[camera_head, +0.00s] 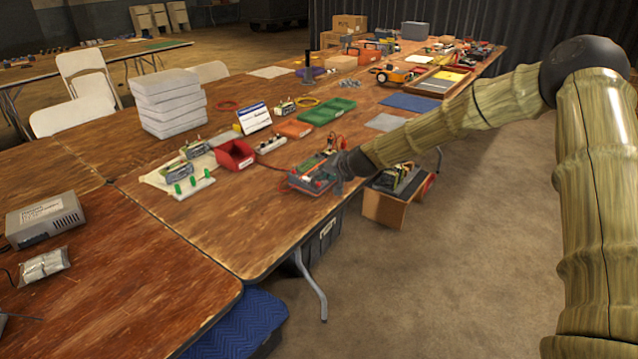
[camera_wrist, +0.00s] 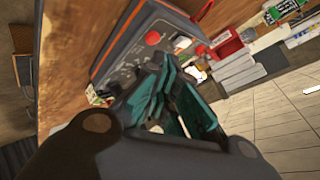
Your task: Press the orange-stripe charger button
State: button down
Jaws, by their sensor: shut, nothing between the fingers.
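The charger (camera_head: 313,174) is a grey box with an orange stripe on the table's near edge, partly hidden behind the end of my arm in the head view. In the wrist view its dark grey panel and orange stripe (camera_wrist: 117,43) fill the upper left. A round red button (camera_wrist: 153,38) stands on that panel, with small markings and another control near it. My gripper (camera_wrist: 168,75) is shut and empty, close to the charger, with its tips below the red button in the picture. I cannot tell whether the tips touch the panel.
A red bin (camera_head: 235,155), a white power strip (camera_head: 270,145) and a green tray (camera_head: 334,110) lie on the table beyond the charger. A wooden crate (camera_head: 385,210) stands below the table edge. Open floor (camera_head: 430,290) lies in front.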

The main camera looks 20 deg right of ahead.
jog(key=shift+r, duration=0.1)
jog(key=r+p, duration=0.2)
jog(key=r, duration=0.1)
jog(key=r+p, duration=0.1)
jog(key=shift+s+d+r, duration=0.3)
jog(key=shift+s+r, duration=0.05)
jog(key=shift+s, duration=0.05)
dwell(0.7)
